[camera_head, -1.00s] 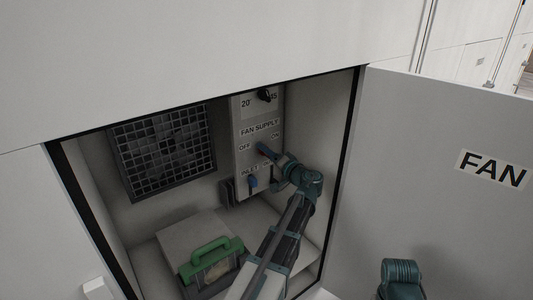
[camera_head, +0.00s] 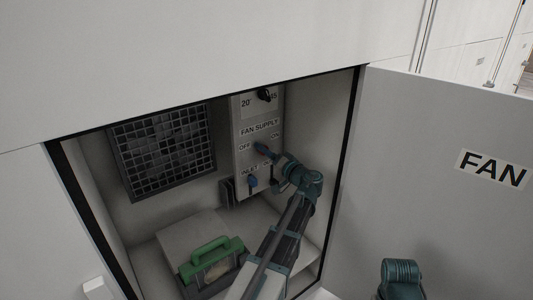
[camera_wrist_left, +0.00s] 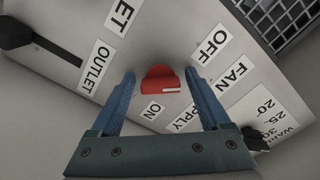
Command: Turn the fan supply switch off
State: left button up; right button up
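The fan supply switch is a red knob (camera_wrist_left: 160,79) with a white mark on its edge. In the left wrist view it sits between the OFF label (camera_wrist_left: 213,46) and the ON label (camera_wrist_left: 152,111). My left gripper (camera_wrist_left: 160,74) is open, with one blue finger on each side of the knob and a visible gap to both. In the head view my left gripper (camera_head: 264,150) is at the control panel (camera_head: 243,125), under the FAN SUPPLY label, and hides the red knob.
A dark lever (camera_wrist_left: 18,34) is beside the OUTLET label. A black knob (camera_head: 264,95) is at the panel's top. A fan grille (camera_head: 162,148) is on the back wall. A green-handled box (camera_head: 210,262) stands low in the cabinet. The FAN door (camera_head: 430,170) is open at the right.

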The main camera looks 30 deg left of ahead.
pick_arm(q)
jog(key=shift+d, duration=0.1)
jog(key=v, duration=1.3)
jog(key=shift+s+d, duration=0.2)
jog(key=shift+d, duration=0.05)
jog(key=s+d+f+m+g+h, duration=0.2)
jog(key=s+d+f+h, duration=0.35)
jog(key=f, duration=0.25)
jog(key=s+d+f+m+g+h, duration=0.15)
jog(key=s+d+f+h, duration=0.25)
jog(key=s+d+f, duration=0.4)
jog(key=s+d+f+m+g+h, duration=0.3)
jog(key=s+d+f+h, duration=0.3)
jog(key=d, duration=0.6)
jog(key=s+m, duration=0.1)
jog(key=s, duration=0.1)
jog(key=shift+s, duration=0.35)
